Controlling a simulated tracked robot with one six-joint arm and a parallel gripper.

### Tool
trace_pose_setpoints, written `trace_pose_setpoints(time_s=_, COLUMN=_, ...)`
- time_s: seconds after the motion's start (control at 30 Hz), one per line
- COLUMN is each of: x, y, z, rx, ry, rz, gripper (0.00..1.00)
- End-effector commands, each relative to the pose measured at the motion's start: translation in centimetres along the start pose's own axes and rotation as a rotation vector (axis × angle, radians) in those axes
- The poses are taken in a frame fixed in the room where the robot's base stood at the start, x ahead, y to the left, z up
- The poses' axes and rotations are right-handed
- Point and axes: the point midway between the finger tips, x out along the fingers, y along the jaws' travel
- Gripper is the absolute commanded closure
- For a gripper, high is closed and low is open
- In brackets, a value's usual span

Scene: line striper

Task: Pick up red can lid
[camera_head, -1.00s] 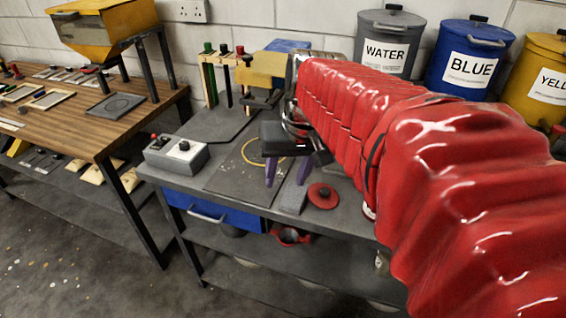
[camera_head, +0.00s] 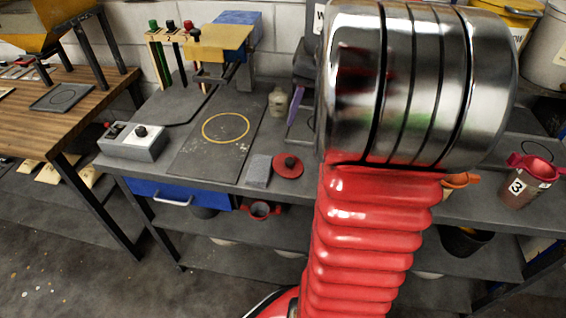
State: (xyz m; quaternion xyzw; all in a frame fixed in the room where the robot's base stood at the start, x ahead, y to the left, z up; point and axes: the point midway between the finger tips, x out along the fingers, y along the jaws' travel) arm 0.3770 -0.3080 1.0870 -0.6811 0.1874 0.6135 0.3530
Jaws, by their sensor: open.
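The red can lid (camera_head: 288,166) is a flat red disc with a dark knob. It lies on the grey workbench (camera_head: 228,178) near its front edge, just right of a small grey block (camera_head: 259,170). My gripper (camera_head: 295,108) is above and behind the lid, apart from it. One purple finger shows; the rest is mostly hidden behind my shiny metal arm joint. The gripper is open, and I see nothing held in it.
A grey control box (camera_head: 133,141) and a dark board with a yellow ring (camera_head: 225,128) lie left of the lid. A pale bottle (camera_head: 277,103) stands behind it. A can marked 3 (camera_head: 526,182) stands at right. Shelves run below the bench.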

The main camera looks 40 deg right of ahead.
Motion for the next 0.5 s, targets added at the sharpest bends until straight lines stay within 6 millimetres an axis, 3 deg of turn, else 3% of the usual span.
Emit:
trace_pose_setpoints(time_s=0.27, x=0.2, y=-0.1, z=0.0, rx=-0.002, ry=0.001, rz=0.001, gripper=0.56)
trace_pose_setpoints(time_s=0.5, x=3.0, y=-0.1, z=0.1, rx=-0.002, ry=-0.002, rz=0.001, gripper=0.56)
